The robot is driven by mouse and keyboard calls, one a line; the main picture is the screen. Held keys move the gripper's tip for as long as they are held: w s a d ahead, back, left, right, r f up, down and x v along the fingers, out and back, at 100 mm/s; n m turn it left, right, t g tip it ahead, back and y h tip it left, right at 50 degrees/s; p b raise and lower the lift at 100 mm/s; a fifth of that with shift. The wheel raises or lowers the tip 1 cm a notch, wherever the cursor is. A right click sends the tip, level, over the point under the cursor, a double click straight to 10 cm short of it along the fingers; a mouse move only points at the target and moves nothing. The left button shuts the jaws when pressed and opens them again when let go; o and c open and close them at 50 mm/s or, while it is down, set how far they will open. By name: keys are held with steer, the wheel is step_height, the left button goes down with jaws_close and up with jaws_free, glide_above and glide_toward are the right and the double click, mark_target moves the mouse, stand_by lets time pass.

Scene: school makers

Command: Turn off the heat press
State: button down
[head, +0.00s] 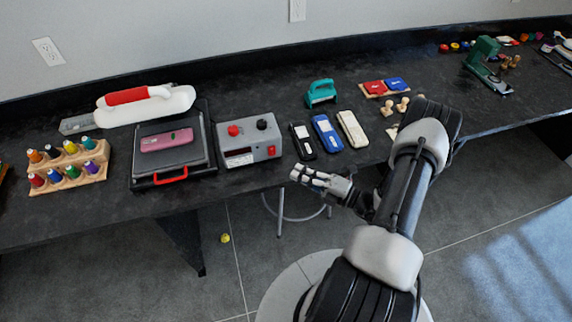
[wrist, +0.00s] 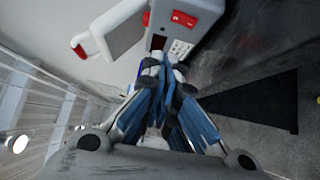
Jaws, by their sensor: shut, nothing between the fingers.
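A black flat press with a red front handle (head: 170,175) lies on the bench at the left. A grey control box (head: 250,150) stands right beside it, with a red knob (head: 234,130), a black knob (head: 262,124) and a small red switch (head: 271,151) on its front right. In the wrist view the box (wrist: 205,8) shows its red switch (wrist: 184,18) beyond the fingers. My gripper (head: 296,175) is shut and empty, apart from the box, to its right and at the bench's front edge. Its fingertips (wrist: 164,62) also show in the wrist view. The switch's position is too small to tell.
A pink object (head: 166,140) lies on the press. A white tool with a red handle (head: 128,96) is behind it; a rack of coloured bottles (head: 68,165) stands left. Black, blue (head: 325,131) and white flat cases lie right of the box. A stool stands under the bench.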

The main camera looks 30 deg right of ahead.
steer(key=shift+r+v, duration=0.2)
steer(key=shift+v, duration=1.15)
steer(key=s+a+r+n+g+y, duration=0.2)
steer(key=s+a+r+n+g, duration=0.1)
steer(key=a+r+n+g, duration=1.75)
steer(key=s+r+n+t+h, duration=0.4)
steer(key=s+r+n+h, duration=0.1)
steer(key=n, duration=0.8)
steer(key=s+d+r+n+t+h, duration=0.1)
steer(key=s+r+n+t+h, duration=0.4)
steer(key=n, duration=0.9)
steer(key=shift+s+d+r+h, duration=0.2)
steer(key=shift+s+r+h, duration=0.35)
steer(key=shift+s, duration=0.3)
steer(key=shift+f, duration=0.1)
